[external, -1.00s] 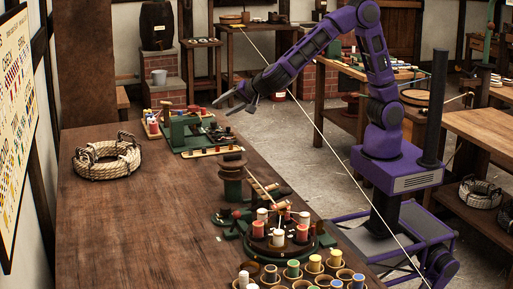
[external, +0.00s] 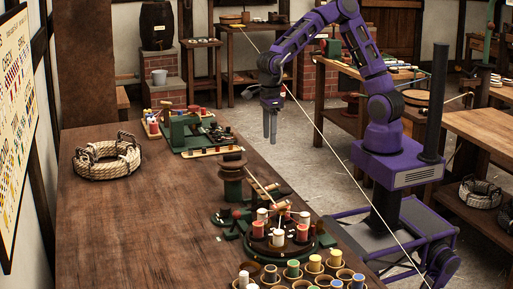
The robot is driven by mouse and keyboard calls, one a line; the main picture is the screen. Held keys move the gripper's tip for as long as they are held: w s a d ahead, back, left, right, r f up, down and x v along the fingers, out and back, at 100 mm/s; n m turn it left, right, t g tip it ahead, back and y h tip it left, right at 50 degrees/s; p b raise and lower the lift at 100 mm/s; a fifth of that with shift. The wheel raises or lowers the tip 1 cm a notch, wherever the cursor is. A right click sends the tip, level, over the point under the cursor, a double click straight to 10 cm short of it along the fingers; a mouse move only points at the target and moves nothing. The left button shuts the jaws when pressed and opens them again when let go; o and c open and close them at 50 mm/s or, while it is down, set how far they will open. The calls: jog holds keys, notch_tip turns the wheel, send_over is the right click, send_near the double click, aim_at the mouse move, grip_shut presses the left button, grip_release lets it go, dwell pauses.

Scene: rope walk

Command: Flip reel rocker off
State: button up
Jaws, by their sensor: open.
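My gripper (external: 270,138) points straight down with its two fingers parted a little. It is empty and hangs in the air near the table's right edge. A green reel machine (external: 184,132) stands toward the far end of the table, to the left of my gripper. A second green machine with a dark spool post (external: 232,180) and a round base of bobbins (external: 280,240) stands nearer the camera. A reel rocker cannot be made out on either machine at this size.
The long wooden table (external: 120,220) is bare on its left side except for a coiled rope basket (external: 107,160). Several cups of coloured spools (external: 305,270) stand at the near edge. A taut pale line (external: 345,163) crosses in front of my arm.

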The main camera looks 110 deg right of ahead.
aim_at(269, 187)
notch_tip(269, 187, down, 17)
jog(key=shift+f, duration=0.15)
dwell(0.4)
grip_shut()
